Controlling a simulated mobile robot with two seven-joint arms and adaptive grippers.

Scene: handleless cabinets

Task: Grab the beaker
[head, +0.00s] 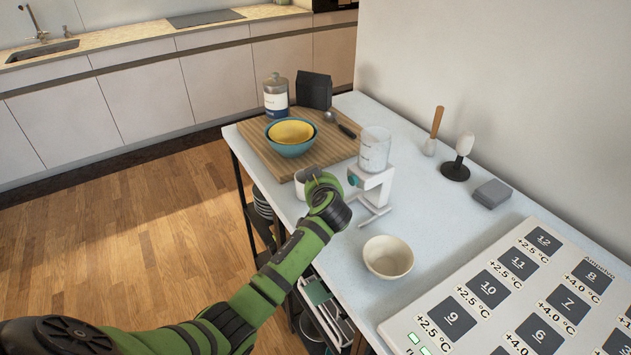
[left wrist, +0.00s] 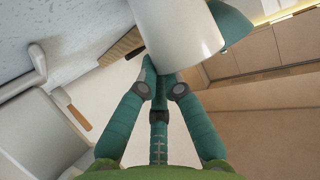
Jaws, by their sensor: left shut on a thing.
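A white cup (head: 305,181) stands or hangs at the left edge of the worktop, just in front of the wooden board. My left gripper (head: 322,186) is at its right side and shut on it. In the left wrist view the pale cup (left wrist: 180,30) fills the top, with my left gripper's fingers (left wrist: 158,82) closed together at its near side; the exact contact is hidden. A clear glass-like beaker (head: 375,148) with faint marks sits upright on a white stand (head: 372,185) with a teal knob, to the right of my gripper and apart from it. My right gripper is not in view.
A cutting board (head: 262,150) holds nested blue and yellow bowls (head: 290,136) and a jar (head: 276,98). A cream bowl (head: 388,257) stands in front of the stand. A large numbered panel (head: 520,290) covers the near right. Some worktop right of the stand is clear.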

